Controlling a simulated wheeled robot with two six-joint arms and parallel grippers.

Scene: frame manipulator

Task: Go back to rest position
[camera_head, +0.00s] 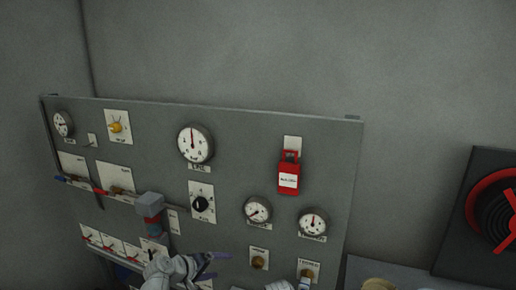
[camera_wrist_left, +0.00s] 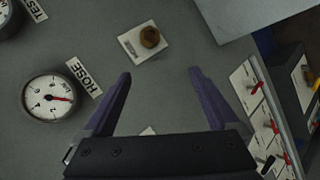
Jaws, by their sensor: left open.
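My left gripper (camera_head: 210,264) is low in the head view, in front of the lower middle of the grey control panel (camera_head: 240,165). In the left wrist view its two purple fingers (camera_wrist_left: 160,88) are spread wide with nothing between them. Panel surface shows beyond the fingertips, with a brass knob on a white plate (camera_wrist_left: 149,40) ahead of them and a HOSE gauge (camera_wrist_left: 49,97) to the left. I cannot make out my right gripper in either view.
A red wheel (camera_head: 498,213) is at the far right. The wall above is bare.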

